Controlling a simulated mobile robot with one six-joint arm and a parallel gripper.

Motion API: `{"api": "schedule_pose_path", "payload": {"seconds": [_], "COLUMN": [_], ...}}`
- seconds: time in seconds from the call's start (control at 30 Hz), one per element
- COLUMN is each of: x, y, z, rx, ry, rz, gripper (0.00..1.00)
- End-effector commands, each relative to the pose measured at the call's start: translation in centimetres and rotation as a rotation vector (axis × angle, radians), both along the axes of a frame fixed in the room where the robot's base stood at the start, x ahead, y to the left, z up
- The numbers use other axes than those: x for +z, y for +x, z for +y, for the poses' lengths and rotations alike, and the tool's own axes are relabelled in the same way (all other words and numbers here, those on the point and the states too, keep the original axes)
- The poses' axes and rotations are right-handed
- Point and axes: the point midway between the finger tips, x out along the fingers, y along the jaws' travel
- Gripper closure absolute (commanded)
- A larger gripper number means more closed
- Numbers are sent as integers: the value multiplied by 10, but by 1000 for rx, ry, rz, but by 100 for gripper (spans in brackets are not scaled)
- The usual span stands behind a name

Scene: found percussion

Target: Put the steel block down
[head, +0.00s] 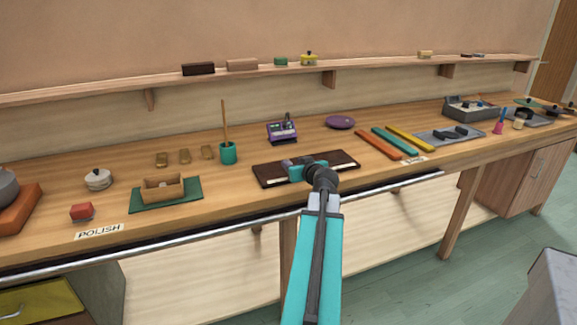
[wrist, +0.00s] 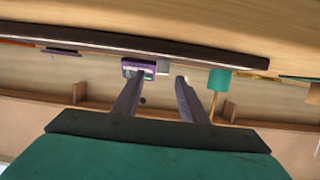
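My gripper (head: 296,161) is over the dark brown board (head: 265,175) near the front of the bench, with its grey fingers pointing toward the back. The dark board also crosses the top of the wrist view (wrist: 100,39), beyond the fingers.
A purple device (head: 283,132) and a teal cup with a stick (head: 228,153) stand behind the board. Coloured bars (head: 379,144) and a grey tray (head: 430,139) lie to the right. A metal rail (head: 180,233) runs along the front.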

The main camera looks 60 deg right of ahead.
Motion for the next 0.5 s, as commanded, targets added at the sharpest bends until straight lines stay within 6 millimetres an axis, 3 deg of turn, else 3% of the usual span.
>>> {"api": "schedule_pose_path", "payload": {"seconds": [0.5], "x": [-12], "y": [33], "z": [-22], "rx": [2], "ry": [1], "rz": [0], "gripper": [61]}}
